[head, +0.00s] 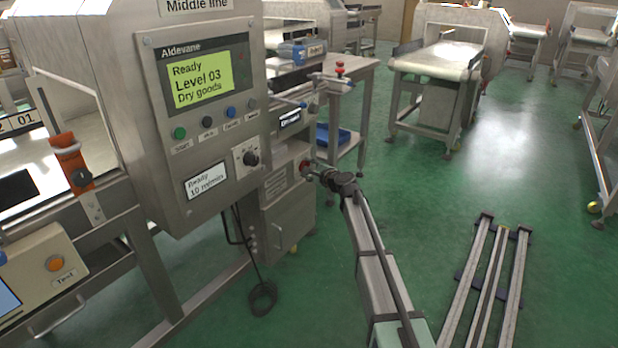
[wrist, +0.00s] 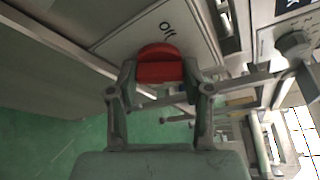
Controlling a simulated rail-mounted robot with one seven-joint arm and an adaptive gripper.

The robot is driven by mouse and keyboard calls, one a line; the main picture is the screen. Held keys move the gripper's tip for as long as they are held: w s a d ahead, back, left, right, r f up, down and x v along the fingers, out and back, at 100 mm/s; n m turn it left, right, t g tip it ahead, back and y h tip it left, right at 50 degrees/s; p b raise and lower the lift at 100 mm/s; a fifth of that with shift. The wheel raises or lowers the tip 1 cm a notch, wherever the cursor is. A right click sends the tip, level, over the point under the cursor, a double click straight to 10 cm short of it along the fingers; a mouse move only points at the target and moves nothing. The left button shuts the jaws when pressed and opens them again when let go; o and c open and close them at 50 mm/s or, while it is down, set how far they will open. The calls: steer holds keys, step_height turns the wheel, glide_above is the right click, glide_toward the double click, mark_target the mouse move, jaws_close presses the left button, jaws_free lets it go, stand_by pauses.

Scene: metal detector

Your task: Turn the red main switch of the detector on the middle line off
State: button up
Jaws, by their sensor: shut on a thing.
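The red main switch (wrist: 160,62) shows in the wrist view as a rounded red knob on a pale plate (wrist: 120,45) with partly readable lettering. My gripper (wrist: 158,82) has its two fingers on either side of the knob and is shut on it. In the head view my gripper (head: 318,172) reaches the side of the detector cabinet, where a little red of the switch (head: 305,167) shows. The detector (head: 205,110) carries a "Middle line" sign, and its screen (head: 200,83) reads "Ready Level 03 Dry goods". The switch's exact angle is hard to tell.
A row of buttons and a black knob (head: 250,158) sit on the detector front. A black cable (head: 262,297) hangs to the floor below. A table with a blue tray (head: 335,136) stands behind. The green floor to the right is open around my rails.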

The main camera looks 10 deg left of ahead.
steer(key=n+t+y+b, duration=0.1)
steer(key=n+b, duration=0.1)
steer(key=n, duration=0.3)
steer(key=n+t+y+b, duration=0.1)
steer(key=n+y+b, duration=0.1)
steer(key=n, duration=0.3)
steer(key=n+t+y+b, duration=0.1)
steer(key=n+b, duration=0.3)
steer(key=n, duration=0.1)
steer(key=shift+w+f, duration=0.15)
steer(key=shift+f, duration=0.15)
steer(key=shift+y, duration=0.3)
steer(key=o, duration=1.2)
steer(key=shift+c, duration=0.2)
steer(key=v, duration=1.2)
